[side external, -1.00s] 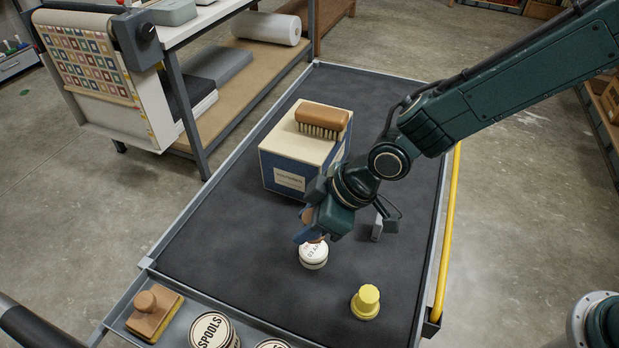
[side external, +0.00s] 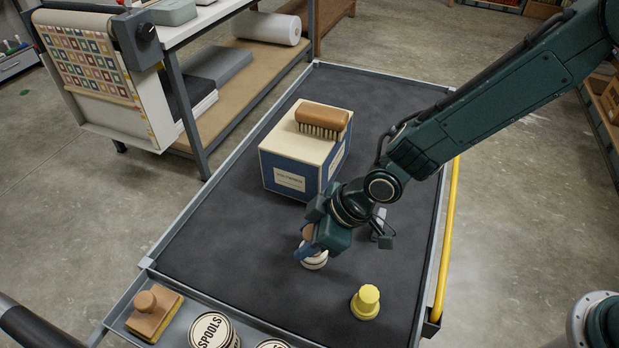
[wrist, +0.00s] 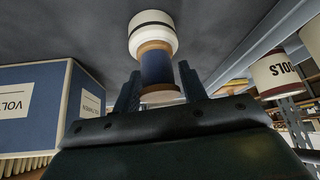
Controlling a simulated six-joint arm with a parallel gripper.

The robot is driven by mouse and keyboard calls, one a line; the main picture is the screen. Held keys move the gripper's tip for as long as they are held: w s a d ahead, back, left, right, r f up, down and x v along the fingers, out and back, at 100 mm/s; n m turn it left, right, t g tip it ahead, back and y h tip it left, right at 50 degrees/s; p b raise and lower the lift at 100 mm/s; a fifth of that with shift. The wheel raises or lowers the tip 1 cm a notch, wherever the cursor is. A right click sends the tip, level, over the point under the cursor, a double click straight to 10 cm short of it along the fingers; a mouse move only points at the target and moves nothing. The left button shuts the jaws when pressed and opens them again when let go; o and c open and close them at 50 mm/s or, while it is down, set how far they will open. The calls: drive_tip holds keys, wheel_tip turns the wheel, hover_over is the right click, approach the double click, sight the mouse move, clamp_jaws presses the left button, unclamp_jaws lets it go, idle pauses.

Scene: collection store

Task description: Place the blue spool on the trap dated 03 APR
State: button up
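The blue spool (wrist: 156,68) has tan end flanges and stands upright between the two fingers of my gripper (wrist: 160,80). The fingers sit close against both edges of its near flange. My gripper (side external: 307,243) is low over the mat in the side view, hiding most of the spool. A round white trap (wrist: 152,35) with a dark band lies directly at the spool's lower end, and they appear to touch. The trap (side external: 315,263) also shows in the side view, partly under my gripper. Its date cannot be read now.
A blue and cream box (side external: 300,165) with a brush (side external: 322,118) on top stands behind my gripper. A yellow stepped knob (side external: 366,302) stands at right front. A front tray holds a wooden-handled block (side external: 150,312) and a SPOOLS tin (side external: 212,331). The dark mat (side external: 220,245) is clear at left.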

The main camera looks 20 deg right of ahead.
drive_tip(key=shift+o, duration=1.1)
drive_tip(key=shift+r, duration=0.2)
drive_tip(key=v, duration=1.2)
